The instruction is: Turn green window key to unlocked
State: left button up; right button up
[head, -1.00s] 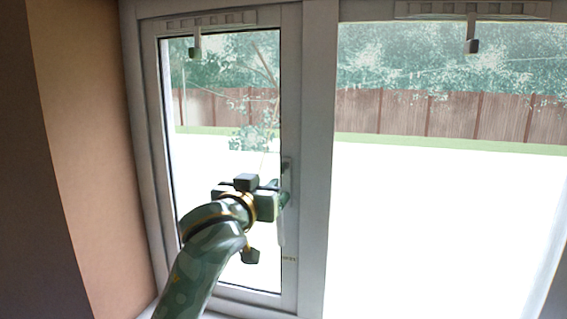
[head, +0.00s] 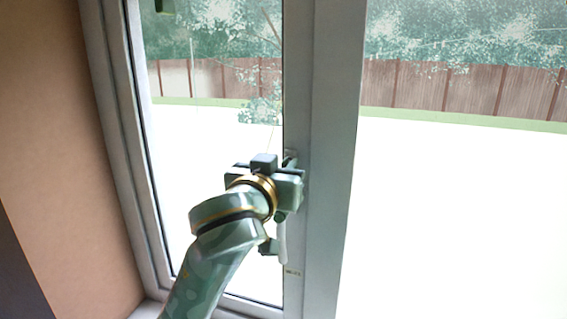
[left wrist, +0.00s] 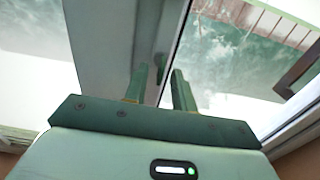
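The window handle (head: 283,245) hangs down on the white frame, pale and partly hidden behind my left gripper. My left gripper (head: 296,190) is at the frame beside the upper part of the handle. In the left wrist view my left gripper (left wrist: 160,72) has its two green fingers apart with a gap between them. A small rounded grey-green piece (left wrist: 158,59), possibly the key, shows just beyond the fingertips, roughly in line with the gap. I cannot tell whether the fingers touch it, nor how it is turned. My right gripper is not in view.
The white window frame (head: 335,150) stands between the left sash and the large right pane. A tan wall (head: 50,170) closes in on the left. A fence (head: 450,90) and greenery are outside behind the glass.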

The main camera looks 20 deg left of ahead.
pick_arm(q)
jog(key=shift+s, duration=0.2)
jog(key=c, duration=0.4)
jog(key=shift+w, duration=0.1)
grip_shut()
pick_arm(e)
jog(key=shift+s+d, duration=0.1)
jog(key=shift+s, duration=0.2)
pick_arm(q)
jog(key=shift+d, duration=0.1)
